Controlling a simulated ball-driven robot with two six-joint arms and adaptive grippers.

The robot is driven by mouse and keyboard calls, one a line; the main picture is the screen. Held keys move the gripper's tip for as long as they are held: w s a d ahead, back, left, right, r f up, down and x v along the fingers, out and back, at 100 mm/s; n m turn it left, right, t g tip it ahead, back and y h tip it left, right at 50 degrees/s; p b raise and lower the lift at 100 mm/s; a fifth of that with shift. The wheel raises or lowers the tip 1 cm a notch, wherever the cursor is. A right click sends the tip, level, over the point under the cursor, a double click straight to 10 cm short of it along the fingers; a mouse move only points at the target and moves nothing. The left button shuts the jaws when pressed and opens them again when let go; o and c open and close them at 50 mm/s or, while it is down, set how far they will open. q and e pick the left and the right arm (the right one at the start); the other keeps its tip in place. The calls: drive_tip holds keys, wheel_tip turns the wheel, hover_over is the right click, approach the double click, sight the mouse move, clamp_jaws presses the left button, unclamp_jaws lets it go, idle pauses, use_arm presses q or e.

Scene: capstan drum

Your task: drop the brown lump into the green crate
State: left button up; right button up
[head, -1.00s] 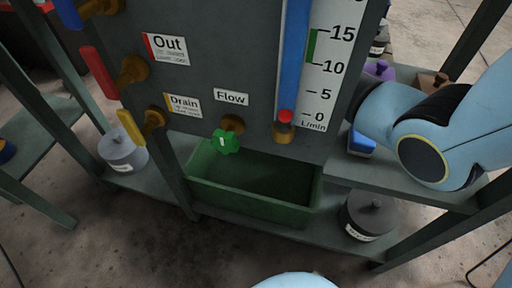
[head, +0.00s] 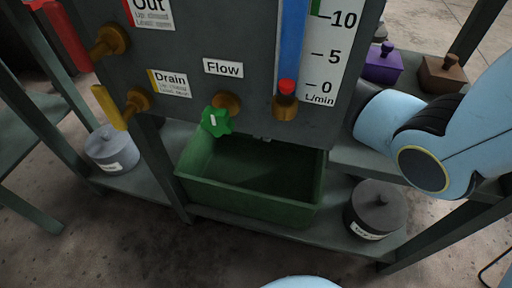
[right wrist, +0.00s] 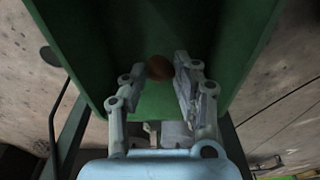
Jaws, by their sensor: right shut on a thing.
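The green crate (head: 246,209) stands open on the low shelf below the grey panel, and its visible inside looks empty in the head view. In the right wrist view its green walls (right wrist: 232,40) surround the far end of my right gripper (right wrist: 160,73). That gripper is shut on the brown lump (right wrist: 159,67), a small round dark-brown thing between the fingertips. In the head view my right arm reaches in from the right and behind the panel, which hides nearly all of the gripper and the lump. My left gripper is not in view.
The panel with a green flow knob (head: 216,121) and a yellow drain lever (head: 110,106) overhangs the crate. A dark lidded pot (head: 376,208) stands right of the crate, a grey one (head: 112,149) left. Purple (head: 382,64) and brown (head: 442,74) lidded boxes sit behind my arm.

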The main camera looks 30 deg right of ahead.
idle(0.3)
drive_tip(key=o, duration=0.8)
drive_tip(key=shift+o, duration=0.2)
wheel_tip(320, 180, up, 12)
drive_tip(key=s+d, duration=0.1)
drive_tip(key=shift+f, duration=0.15)
